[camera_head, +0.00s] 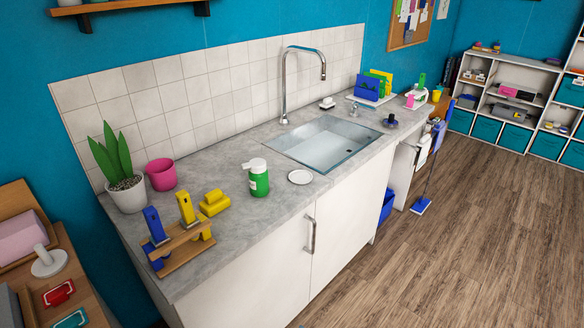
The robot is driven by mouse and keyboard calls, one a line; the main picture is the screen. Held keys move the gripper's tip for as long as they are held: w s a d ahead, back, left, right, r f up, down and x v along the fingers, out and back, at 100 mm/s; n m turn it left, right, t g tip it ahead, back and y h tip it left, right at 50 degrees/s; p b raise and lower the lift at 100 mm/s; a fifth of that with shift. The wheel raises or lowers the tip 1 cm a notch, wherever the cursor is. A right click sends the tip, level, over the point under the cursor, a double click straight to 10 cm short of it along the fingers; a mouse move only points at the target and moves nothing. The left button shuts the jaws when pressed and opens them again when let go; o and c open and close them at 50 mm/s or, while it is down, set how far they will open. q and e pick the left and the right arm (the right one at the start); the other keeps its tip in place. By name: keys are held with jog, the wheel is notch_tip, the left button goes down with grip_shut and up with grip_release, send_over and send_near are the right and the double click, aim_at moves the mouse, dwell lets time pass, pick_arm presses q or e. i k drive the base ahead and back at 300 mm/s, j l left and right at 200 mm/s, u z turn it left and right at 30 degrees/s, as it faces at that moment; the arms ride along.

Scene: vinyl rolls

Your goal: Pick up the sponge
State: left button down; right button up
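No thing in view is plainly a sponge at this size. A yellow blocky object (214,202) lies on the grey countertop (233,225), left of the green bottle; I cannot tell whether it is a sponge. A small white holder (415,101) with pink and green items stands at the counter's far end, its contents too small to make out. A small object with a white part (327,103) sits behind the sink, also unclear. Neither of my grippers shows in the head view.
The sink (325,143) with its tall faucet (284,85) is set in the counter. A green bottle (258,179), white disc (300,177), pink pot (162,174), potted plant (124,185) and wooden rack (180,242) stand near. A blue broom (421,205) leans beyond. The wooden floor at right is clear.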

aim_at(215, 202)
jog(key=i+l+u, duration=0.4)
jog(key=l, duration=0.2)
jog(key=i+l+u, duration=0.4)
jog(key=l, duration=0.3)
jog(key=i+l+u, duration=0.15)
jog(key=l, duration=0.25)
